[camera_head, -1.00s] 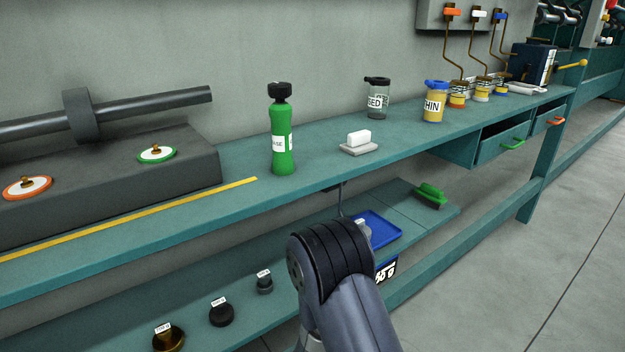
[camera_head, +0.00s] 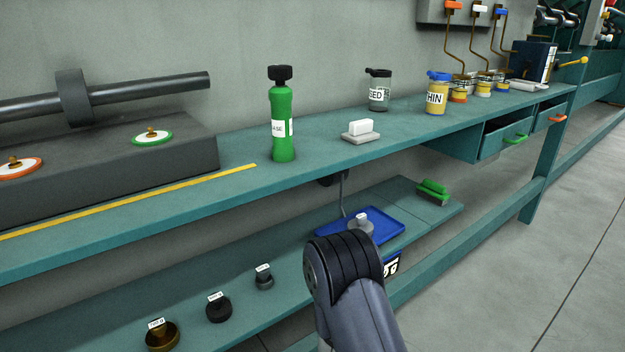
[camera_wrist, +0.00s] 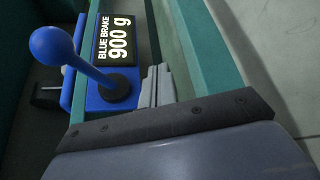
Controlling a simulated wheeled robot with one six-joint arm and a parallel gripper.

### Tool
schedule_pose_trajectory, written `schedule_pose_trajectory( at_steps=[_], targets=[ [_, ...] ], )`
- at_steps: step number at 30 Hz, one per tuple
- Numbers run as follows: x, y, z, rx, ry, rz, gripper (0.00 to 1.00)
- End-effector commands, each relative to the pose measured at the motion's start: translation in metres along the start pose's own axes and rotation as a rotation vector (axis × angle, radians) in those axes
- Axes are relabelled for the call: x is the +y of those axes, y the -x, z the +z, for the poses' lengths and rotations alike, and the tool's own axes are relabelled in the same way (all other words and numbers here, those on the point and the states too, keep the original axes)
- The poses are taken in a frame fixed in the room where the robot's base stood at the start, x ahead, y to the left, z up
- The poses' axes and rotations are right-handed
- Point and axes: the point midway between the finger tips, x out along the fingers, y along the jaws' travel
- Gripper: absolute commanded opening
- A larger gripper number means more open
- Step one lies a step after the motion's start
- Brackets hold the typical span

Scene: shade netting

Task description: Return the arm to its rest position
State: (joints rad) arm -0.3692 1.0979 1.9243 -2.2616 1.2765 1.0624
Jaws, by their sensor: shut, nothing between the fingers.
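My arm (camera_head: 345,285) shows in the head view as a dark ribbed joint and a grey link, in front of the lower shelf. My gripper is hidden there. In the wrist view its grey fingers (camera_wrist: 157,87) are together, with nothing seen between them, beyond a dark screwed bar. Left of the fingers is a blue ball-ended lever (camera_wrist: 75,55) on a black round base. A black display (camera_wrist: 117,38) reading "BLUE BRAKE 900 g" is above it in the picture. I cannot tell whether the fingers touch anything.
The teal bench (camera_head: 230,190) carries a green bottle (camera_head: 283,125), a white block and jars. On the lower shelf (camera_head: 240,300) are a blue tray (camera_head: 385,222) with a grey weight and several labelled weights. An open drawer (camera_head: 505,138) juts out. Floor (camera_head: 500,290) at right is clear.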

Motion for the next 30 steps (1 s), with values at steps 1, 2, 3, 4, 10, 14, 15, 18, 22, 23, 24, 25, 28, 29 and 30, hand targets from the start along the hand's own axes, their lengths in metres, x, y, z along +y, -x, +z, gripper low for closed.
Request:
schedule_pose_trajectory(
  at_steps=[1,2,3,4,10,14,15,18,22,23,24,25,28,29,30],
  targets=[
    [-0.001,-0.002,-0.006,0.002,-0.014,0.008,0.00],
    [0.001,-0.004,-0.011,0.002,-0.012,0.007,0.00],
    [0.001,-0.005,-0.016,0.001,-0.011,0.007,0.00],
    [0.001,-0.006,-0.019,0.001,-0.010,0.007,0.00],
    [0.000,-0.012,-0.033,0.000,-0.008,0.004,0.00],
    [0.000,-0.013,-0.036,0.000,-0.008,0.004,0.00],
    [0.000,-0.013,-0.037,0.000,-0.008,0.004,0.00],
    [0.000,-0.013,-0.037,0.000,-0.008,0.004,0.00],
    [0.000,-0.013,-0.036,-0.001,-0.007,0.004,0.00],
    [0.000,-0.013,-0.036,-0.001,-0.007,0.003,0.00],
    [0.000,-0.013,-0.036,-0.002,-0.006,0.002,0.00],
    [-0.001,-0.013,-0.035,-0.003,-0.006,0.000,0.00],
    [-0.004,-0.015,-0.031,-0.010,0.000,-0.011,0.00],
    [-0.005,-0.015,-0.029,-0.013,0.003,-0.016,0.00],
    [-0.007,-0.016,-0.027,-0.018,0.007,-0.024,0.00]
  ],
)
